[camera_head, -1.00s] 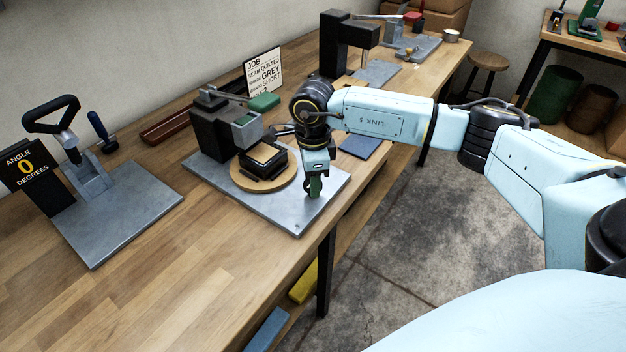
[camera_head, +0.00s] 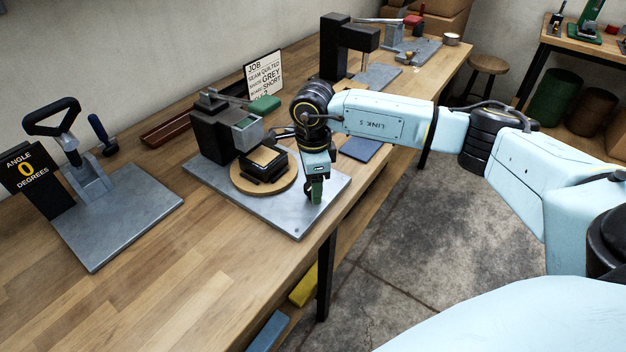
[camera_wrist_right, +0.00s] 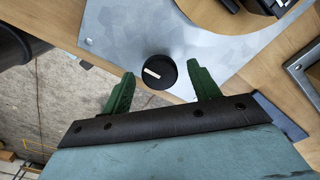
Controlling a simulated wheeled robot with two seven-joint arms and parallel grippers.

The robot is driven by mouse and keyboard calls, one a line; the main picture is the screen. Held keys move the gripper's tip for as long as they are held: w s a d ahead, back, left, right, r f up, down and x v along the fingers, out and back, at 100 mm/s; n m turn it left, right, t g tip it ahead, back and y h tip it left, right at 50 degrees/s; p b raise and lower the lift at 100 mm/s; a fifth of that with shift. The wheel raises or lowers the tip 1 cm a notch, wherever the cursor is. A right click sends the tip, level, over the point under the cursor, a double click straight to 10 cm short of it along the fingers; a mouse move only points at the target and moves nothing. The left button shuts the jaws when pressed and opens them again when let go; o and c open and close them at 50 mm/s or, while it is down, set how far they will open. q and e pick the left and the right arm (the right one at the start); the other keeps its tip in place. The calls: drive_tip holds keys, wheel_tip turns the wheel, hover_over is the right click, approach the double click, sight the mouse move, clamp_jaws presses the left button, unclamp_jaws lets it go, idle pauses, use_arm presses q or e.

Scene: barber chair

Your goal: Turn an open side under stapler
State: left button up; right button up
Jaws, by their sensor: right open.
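The stapler (camera_head: 215,130) is a black post with a grey head and a green-ended lever. It stands on a grey metal plate (camera_head: 325,196). Beside its head a round wooden turntable (camera_head: 249,187) carries a black square piece (camera_head: 262,168) with a tan top. My right gripper (camera_head: 313,198) points down over the plate's near right corner. In the right wrist view its open green fingers (camera_wrist_right: 162,73) stand on either side of a round black knob (camera_wrist_right: 158,80) with a cream mark. I cannot tell whether they touch it. My left gripper is out of view.
An angle stand (camera_head: 112,215) reading 0 degrees stands at left. A job card (camera_head: 263,75) is behind the stapler. A blue-grey pad (camera_head: 366,148) and a tall black press (camera_head: 345,48) lie farther along the bench. Bare bench (camera_head: 190,270) is free in front.

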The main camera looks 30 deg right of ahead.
wheel_tip(320, 180, up, 13)
drive_tip(key=shift+r+p, duration=0.2)
drive_tip(key=shift+p, duration=0.1)
idle(0.5)
